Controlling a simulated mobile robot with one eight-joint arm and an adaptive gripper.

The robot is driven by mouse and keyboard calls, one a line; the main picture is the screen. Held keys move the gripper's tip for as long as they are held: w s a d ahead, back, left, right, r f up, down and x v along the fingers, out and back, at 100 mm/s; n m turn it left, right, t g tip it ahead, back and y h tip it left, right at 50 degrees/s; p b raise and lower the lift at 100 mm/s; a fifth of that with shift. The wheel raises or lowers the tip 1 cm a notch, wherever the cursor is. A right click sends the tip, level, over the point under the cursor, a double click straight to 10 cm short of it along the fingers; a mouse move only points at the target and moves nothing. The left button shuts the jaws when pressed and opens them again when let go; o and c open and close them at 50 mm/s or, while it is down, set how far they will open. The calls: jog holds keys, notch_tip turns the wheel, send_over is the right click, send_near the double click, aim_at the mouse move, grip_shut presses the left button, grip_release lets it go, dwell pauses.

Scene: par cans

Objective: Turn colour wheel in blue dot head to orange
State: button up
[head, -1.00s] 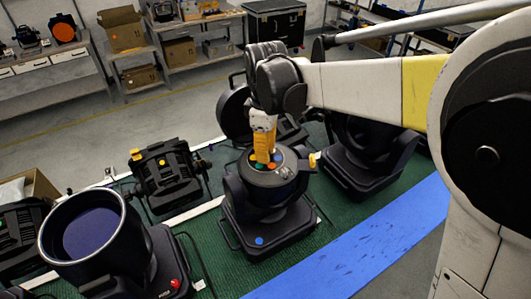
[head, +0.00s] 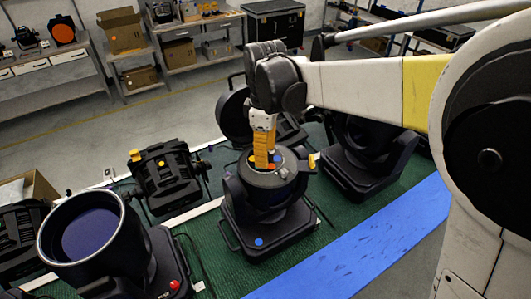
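The blue dot head (head: 268,212) is a black moving-head light in the middle of the green-covered bench, with a blue dot (head: 259,242) on the front of its base. Its head points up. My gripper (head: 262,164), with yellow fingers, points down into the top at the wheel's left part. The fingers cover part of the wheel. I cannot tell whether they touch it or how far apart they are.
A large-lens light with a red dot (head: 174,284) stands at front left. A light with a yellow dot (head: 161,163) stands behind it. Another black light (head: 370,150) stands close on the right. A blue strip (head: 365,240) along the bench's front is clear.

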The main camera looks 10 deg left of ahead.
notch_tip(320, 180, up, 12)
jog(key=shift+f, duration=0.15)
dwell(0.3)
jog(key=s+d+f+m+t+b, duration=0.2)
jog(key=s+d+f+m+b, duration=0.3)
jog(key=f, duration=0.5)
jog(key=s+d+f+m+t+b, duration=0.2)
jog(key=s+d+f+m+b, duration=0.4)
jog(key=d+f+b, duration=0.4)
jog(key=s+d+f+m+t+b, duration=0.3)
jog(key=s+d+f+m+b, duration=0.2)
jog(key=d+f, duration=0.5)
jog(key=shift+s+f+b, duration=0.15)
jog(key=shift+f+b, duration=0.05)
jog(key=shift+b, duration=1.05)
jog(key=shift+d, duration=0.1)
